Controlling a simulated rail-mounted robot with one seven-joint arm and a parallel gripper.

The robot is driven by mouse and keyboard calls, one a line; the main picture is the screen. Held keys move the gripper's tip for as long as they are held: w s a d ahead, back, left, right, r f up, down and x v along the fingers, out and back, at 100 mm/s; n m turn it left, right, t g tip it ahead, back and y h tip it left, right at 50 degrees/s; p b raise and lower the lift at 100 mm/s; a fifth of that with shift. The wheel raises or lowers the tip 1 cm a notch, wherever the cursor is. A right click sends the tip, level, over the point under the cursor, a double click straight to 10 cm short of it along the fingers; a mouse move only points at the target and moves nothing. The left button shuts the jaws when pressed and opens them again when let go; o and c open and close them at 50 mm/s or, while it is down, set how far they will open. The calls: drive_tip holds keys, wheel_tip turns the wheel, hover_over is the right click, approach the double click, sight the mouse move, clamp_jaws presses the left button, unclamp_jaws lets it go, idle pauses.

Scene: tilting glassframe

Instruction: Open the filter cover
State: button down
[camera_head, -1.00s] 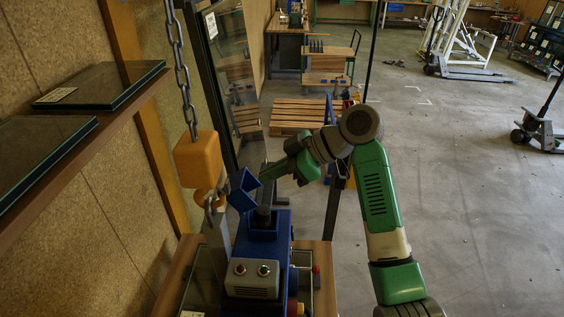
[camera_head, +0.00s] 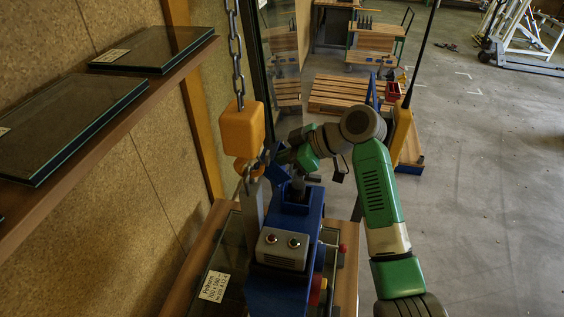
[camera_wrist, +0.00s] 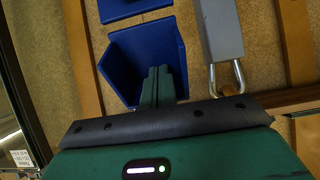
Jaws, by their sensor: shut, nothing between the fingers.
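A blue machine (camera_head: 303,232) with a grey control panel stands on the wooden bench. Above its top, a small blue cover (camera_head: 272,172) is tilted up, partly hidden behind the orange block and my gripper. In the wrist view a hollow blue part (camera_wrist: 120,62), which looks like this cover, opens toward me, with another blue piece (camera_wrist: 132,8) above it. My gripper (camera_head: 279,158) is at the cover; in the wrist view its green fingers (camera_wrist: 158,72) are together and empty, overlapping the hollow part. I cannot tell whether they touch it.
An orange hook block (camera_head: 241,130) hangs on a chain (camera_head: 236,50) close to the left of the machine, with a grey plate (camera_wrist: 219,30) below it. A shelf (camera_head: 100,140) with glass panes runs along the left wall. Open floor lies to the right.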

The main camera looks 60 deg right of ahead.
drive_tip(key=shift+b+x, duration=0.4)
drive_tip(key=shift+x, duration=0.4)
drive_tip(key=shift+w+a+r, duration=0.1)
drive_tip(key=shift+a+r, duration=0.05)
drive_tip(key=shift+r, duration=0.25)
drive_tip(key=s+d+r, duration=0.2)
drive_tip(key=s+r, duration=0.5)
drive_tip(key=r, duration=0.4)
drive_tip(key=shift+s+r, duration=0.1)
